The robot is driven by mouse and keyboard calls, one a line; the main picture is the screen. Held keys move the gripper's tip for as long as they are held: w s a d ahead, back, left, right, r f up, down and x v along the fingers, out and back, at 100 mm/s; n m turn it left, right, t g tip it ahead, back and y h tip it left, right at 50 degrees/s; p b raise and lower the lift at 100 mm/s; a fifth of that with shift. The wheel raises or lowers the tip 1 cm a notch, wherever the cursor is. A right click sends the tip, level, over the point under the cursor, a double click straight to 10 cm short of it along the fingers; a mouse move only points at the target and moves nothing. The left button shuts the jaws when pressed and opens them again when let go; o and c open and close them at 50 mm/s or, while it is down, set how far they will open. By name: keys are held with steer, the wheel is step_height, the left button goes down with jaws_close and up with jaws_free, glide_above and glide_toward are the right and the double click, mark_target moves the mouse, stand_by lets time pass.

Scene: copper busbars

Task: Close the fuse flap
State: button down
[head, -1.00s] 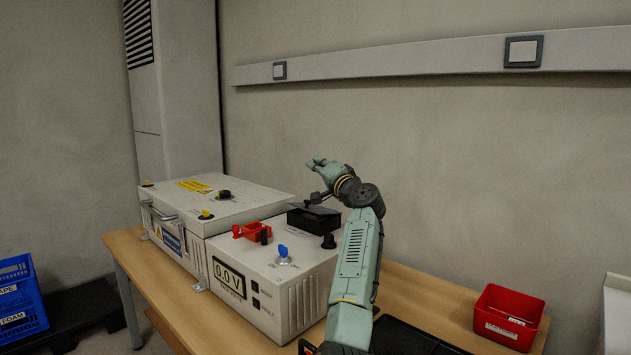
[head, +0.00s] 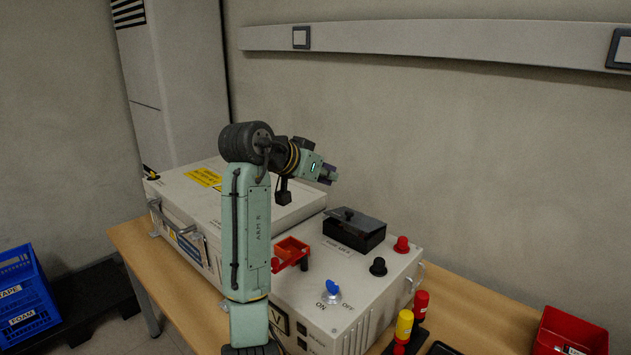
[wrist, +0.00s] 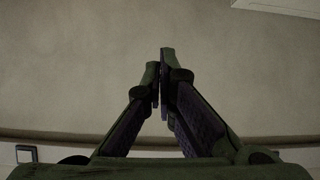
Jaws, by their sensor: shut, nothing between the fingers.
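The black fuse box (head: 362,237) stands on top of the grey-white unit, with a small label in front of it. Its dark, see-through flap (head: 368,222) appears to lie flat across the top, with a small black knob on it; a slight gap cannot be ruled out. My gripper (head: 334,174) is above and a little left of the fuse box, apart from it, pointing right. In the wrist view my gripper (wrist: 160,95) has its fingers together with nothing between them, facing bare wall. The flap does not show in the wrist view.
A red open holder (head: 292,250), a blue switch knob (head: 333,287), and black (head: 378,265) and red (head: 402,243) terminals stand on the unit. A red bin (head: 570,335) is at the right. My arm hides part of the unit. Above the fuse box is clear.

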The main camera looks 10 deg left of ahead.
steer(key=p, duration=0.2)
glide_above(348, 213)
steer(key=f, duration=0.4)
steer(key=shift+w+d+f, duration=0.3)
steer(key=shift+w, duration=0.05)
steer(key=f, duration=0.3)
steer(key=shift+s+a+f+p, duration=0.15)
steer(key=shift+s+a+p, duration=0.05)
steer(key=shift+p, duration=0.15)
steer(key=shift+s+f, duration=0.1)
steer(key=shift+f, duration=0.35)
steer(key=shift+f, duration=0.15)
steer(key=f+b, duration=0.1)
steer(key=s+f+t+h+b, duration=0.1)
steer(key=b, duration=0.1)
steer(key=shift+a, duration=0.4)
steer(key=shift+s+a, duration=0.15)
steer(key=shift+s, duration=0.1)
steer(key=shift+r, duration=0.1)
